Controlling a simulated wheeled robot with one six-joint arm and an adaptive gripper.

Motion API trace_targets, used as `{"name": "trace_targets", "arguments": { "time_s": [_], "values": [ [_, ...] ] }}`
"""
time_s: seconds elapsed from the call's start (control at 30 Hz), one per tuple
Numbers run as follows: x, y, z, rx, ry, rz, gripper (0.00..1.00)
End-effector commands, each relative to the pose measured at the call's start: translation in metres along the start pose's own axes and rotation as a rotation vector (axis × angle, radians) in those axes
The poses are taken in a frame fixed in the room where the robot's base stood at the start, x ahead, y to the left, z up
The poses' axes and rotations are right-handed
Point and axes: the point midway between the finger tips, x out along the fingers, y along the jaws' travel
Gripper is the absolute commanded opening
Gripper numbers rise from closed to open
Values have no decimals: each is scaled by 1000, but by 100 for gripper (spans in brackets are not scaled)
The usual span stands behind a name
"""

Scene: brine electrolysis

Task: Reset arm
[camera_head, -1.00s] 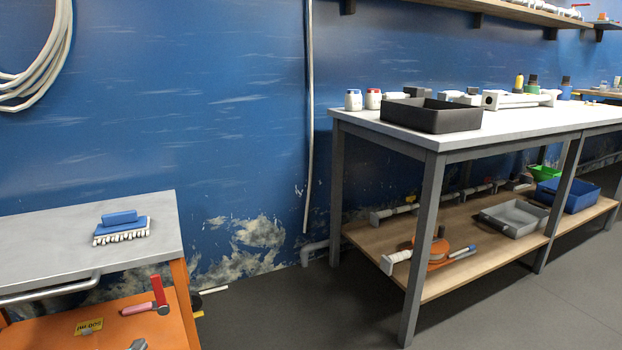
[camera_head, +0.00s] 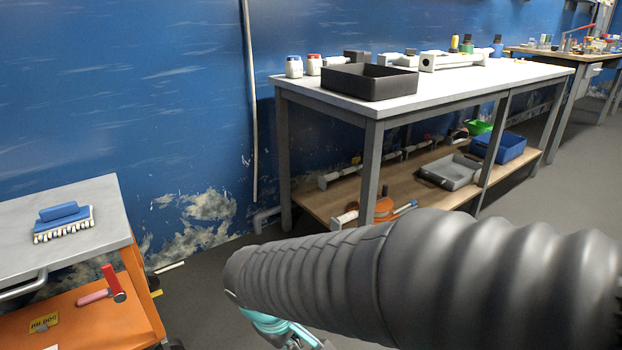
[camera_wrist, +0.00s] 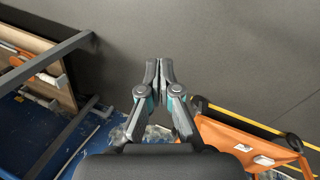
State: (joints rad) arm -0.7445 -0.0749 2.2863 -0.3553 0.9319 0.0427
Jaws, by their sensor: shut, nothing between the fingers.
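My gripper (camera_wrist: 159,72) points out over bare grey floor in the wrist view, its two fingers together with nothing between them. In the head view my arm, in a dark ribbed sleeve, reaches across the lower right. A teal part of my gripper (camera_head: 285,333) shows at the bottom edge; the fingertips are not clear there. The gripper touches nothing that I can see.
A white-topped workbench (camera_head: 450,86) stands at centre right, holding a black tray (camera_head: 368,84) and bottles. Its lower shelf holds a grey tray (camera_head: 449,172) and a blue bin (camera_head: 498,148). An orange cart (camera_head: 90,322) with a brush (camera_head: 64,222) is at left. Floor between is clear.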

Motion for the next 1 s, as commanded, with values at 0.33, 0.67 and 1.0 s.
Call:
{"name": "trace_targets", "arguments": {
  "time_s": [0.33, 0.67, 1.0],
  "values": [
    [-61, 42, 91, 490, 160, -174, 0],
    [-117, 89, 168, 852, 324, -93, 0],
    [-128, 107, 191, 954, 344, -43, 0]
  ]
}}
